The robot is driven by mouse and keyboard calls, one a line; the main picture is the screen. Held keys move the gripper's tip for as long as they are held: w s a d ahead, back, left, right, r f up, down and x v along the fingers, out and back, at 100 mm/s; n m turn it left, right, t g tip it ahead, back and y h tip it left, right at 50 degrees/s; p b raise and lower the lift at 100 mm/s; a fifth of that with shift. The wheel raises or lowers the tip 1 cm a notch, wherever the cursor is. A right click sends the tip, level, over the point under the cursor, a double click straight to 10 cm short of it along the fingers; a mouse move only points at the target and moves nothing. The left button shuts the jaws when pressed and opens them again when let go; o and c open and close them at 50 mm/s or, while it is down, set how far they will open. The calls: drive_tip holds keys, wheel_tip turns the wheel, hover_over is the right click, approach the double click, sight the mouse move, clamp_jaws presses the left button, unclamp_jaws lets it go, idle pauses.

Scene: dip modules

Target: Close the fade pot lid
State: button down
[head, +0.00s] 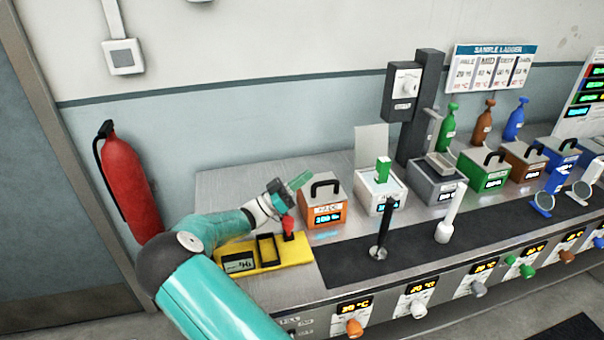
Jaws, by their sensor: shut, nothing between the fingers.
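No readable label names the fade pot. The white box (380,204) at the middle of the bench has a pale panel (371,146) standing upright behind it, which looks like a raised lid, and a green block (383,170) on its top. The orange box (323,212) to its left has a flat top with a black handle, and looks closed. My gripper (286,212) is shut and empty, left of the orange box, above the right end of a yellow unit and close to a red knob there. Its fingertips are small and partly hidden.
The yellow unit (262,256) with a display lies under my wrist. A grey box (437,185) and closed handled boxes stand rightward. Knobs line the front edge.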

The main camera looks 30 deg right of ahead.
drive_tip(key=shift+s+m, duration=0.1)
drive_tip(key=shift+m, duration=0.3)
drive_tip(key=s+a+r, duration=0.2)
drive_tip(key=s+r, duration=0.4)
drive_tip(key=s+a+r, duration=0.3)
drive_tip(key=s+r, duration=0.4)
drive_tip(key=shift+s+d+f, duration=0.1)
drive_tip(key=shift+d, duration=0.05)
